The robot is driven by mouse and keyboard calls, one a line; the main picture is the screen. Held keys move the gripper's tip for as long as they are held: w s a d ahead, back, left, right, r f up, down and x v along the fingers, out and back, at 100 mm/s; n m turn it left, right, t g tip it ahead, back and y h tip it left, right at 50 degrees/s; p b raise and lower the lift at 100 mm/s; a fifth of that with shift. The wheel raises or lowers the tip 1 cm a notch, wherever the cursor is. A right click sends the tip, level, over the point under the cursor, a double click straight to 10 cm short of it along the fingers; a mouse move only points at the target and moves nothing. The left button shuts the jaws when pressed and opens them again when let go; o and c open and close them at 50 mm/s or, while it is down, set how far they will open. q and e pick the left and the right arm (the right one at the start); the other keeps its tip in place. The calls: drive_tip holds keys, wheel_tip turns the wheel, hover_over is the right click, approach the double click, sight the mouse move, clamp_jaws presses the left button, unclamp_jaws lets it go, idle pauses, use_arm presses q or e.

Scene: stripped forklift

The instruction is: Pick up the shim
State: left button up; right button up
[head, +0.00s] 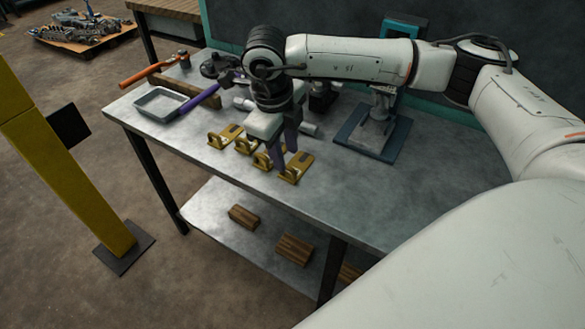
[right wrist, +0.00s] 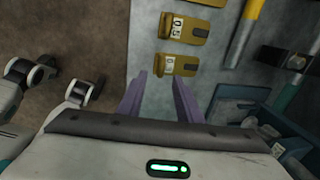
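Several flat yellow shims with raised tabs lie in a row along the table's front edge, the rightmost one (head: 296,168) beside my right gripper. In the right wrist view one shim (right wrist: 178,65) with a pale number label lies just beyond the fingertips, and another shim (right wrist: 186,28) lies past it. My right gripper (head: 285,160) points down over the right end of the row. Its purple fingers (right wrist: 160,88) are apart, with only bare tabletop seen between them. I cannot tell its exact height above the shims.
The metal table (head: 360,205) is clear at its front right. A grey tray (head: 160,104), an orange-handled tool (head: 150,70) and a purple handle (head: 198,99) lie to the left. A blue-based stand (head: 372,132) is behind the gripper. A yellow post (head: 60,160) stands left.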

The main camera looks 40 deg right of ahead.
sight(288, 167)
drive_tip(key=f, duration=0.3)
drive_tip(key=d+f+p, duration=0.1)
drive_tip(key=f, duration=0.1)
drive_tip(key=shift+w+f, duration=0.1)
drive_tip(key=shift+w, duration=0.25)
clamp_jaws()
